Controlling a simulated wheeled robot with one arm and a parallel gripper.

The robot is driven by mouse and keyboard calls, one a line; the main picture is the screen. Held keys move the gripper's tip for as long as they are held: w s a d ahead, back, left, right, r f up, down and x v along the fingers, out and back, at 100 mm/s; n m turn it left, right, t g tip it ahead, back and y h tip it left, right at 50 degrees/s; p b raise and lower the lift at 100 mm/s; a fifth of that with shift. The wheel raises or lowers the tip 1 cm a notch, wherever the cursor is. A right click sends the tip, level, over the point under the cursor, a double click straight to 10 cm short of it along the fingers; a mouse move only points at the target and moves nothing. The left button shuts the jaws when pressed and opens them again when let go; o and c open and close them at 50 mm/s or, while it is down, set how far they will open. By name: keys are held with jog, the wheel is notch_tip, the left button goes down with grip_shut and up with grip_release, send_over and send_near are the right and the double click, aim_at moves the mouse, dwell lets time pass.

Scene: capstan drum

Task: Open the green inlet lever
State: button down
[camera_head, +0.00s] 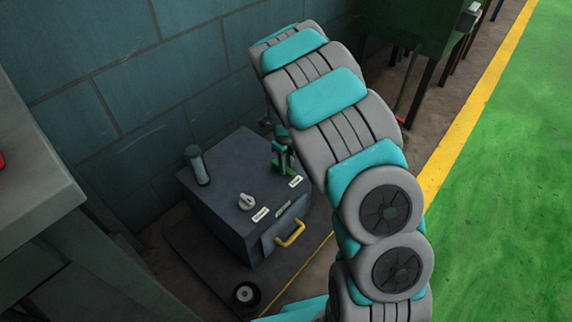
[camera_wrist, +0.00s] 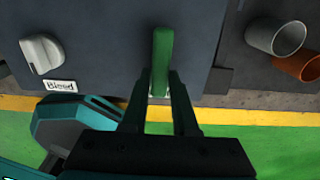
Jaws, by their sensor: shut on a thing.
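The green inlet lever (camera_wrist: 161,50) stands up from the dark top of a box-shaped cabinet (camera_head: 222,170). In the wrist view, my gripper (camera_wrist: 160,80) has its two dark fingers on either side of the lever's near part, shut on it. The lever's far end shows beyond the fingertips. In the head view the green lever (camera_head: 283,161) is small and partly covered by my gripper and arm, at the cabinet's back right corner. A white label (camera_head: 295,181) lies near it, too small to read.
A pale knob (camera_wrist: 42,53) with a "Bleed" label (camera_wrist: 60,86) is left of the lever. A grey cylinder (camera_head: 199,167) stands on the cabinet, and a yellow handle (camera_head: 291,233) is on its front. A grey cup-like piece (camera_wrist: 275,38) and an orange one (camera_wrist: 298,66) lie right. A wall is behind.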

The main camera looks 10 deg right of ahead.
jog(key=c, duration=0.7)
grip_release()
notch_tip(320, 180, up, 7)
jog(key=shift+r, duration=0.4)
jog(key=s+d+r+n, duration=0.2)
jog(key=s+r+n, duration=1.1)
jog(key=s, duration=0.4)
jog(key=s+r+n, duration=0.1)
jog(key=s+n, duration=0.4)
jog(key=s, duration=0.2)
jog(key=s+r+n+g+p, duration=0.1)
jog(key=s+n, duration=0.4)
jog(key=s, duration=0.2)
jog(key=s+a+r+n, duration=0.1)
jog(key=s+n, duration=0.5)
jog(key=s, duration=0.1)
jog(key=shift+a+g, duration=0.1)
jog(key=shift+g, duration=0.3)
